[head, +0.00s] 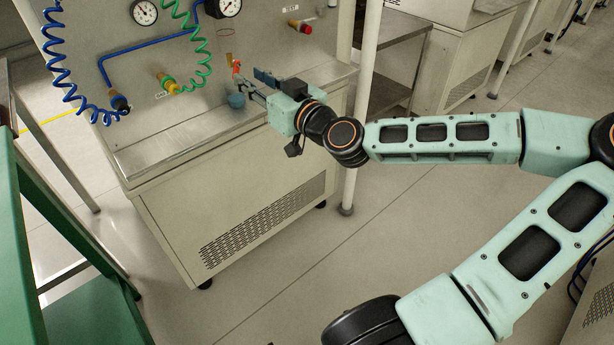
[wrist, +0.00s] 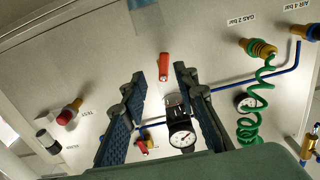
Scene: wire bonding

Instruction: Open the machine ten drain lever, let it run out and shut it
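A small red-orange lever (head: 236,67) sits low on the front panel of the nearest machine, above a small blue cup (head: 236,100) on the machine's ledge. I take it for the drain lever; no machine number or drain label is readable. My gripper (head: 252,80) reaches in from the right, close to the lever. In the wrist view my gripper (wrist: 160,78) is open, and the red lever (wrist: 165,66) shows between its fingertips, with gaps on both sides. Contact is not visible. Whether liquid is running cannot be told.
Gauges (head: 144,12), a green coiled hose (head: 203,65) and a blue coiled hose (head: 58,65) are left of the lever. A red knob (head: 304,27) is right of it. A white post (head: 366,90) stands beside the machine. A green frame (head: 25,240) is at left.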

